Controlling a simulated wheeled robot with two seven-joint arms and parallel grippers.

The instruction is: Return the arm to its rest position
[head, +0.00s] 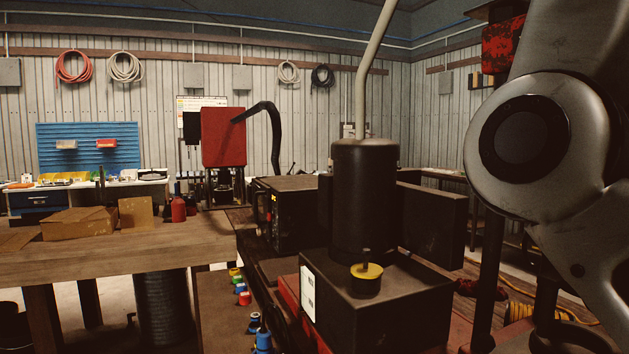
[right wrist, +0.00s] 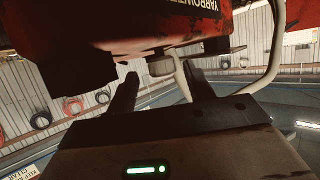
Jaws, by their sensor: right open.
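My right arm (head: 535,135) fills the right side of the head view, raised and close to the camera; its gripper is not seen there. In the right wrist view my right gripper (right wrist: 160,72) is open, its two dark fingers spread apart. A small round grey part (right wrist: 161,65) under a red machine body (right wrist: 170,20) with white lettering appears between or beyond the fingers; I cannot tell whether they touch it. Nothing is visibly held. My left gripper is not in view.
A black cylinder (head: 364,200) stands on a dark box (head: 385,285) with a yellow-topped knob (head: 367,271). A wooden table (head: 140,245) with cardboard boxes (head: 79,222) is at left. A red machine (head: 223,137) stands behind.

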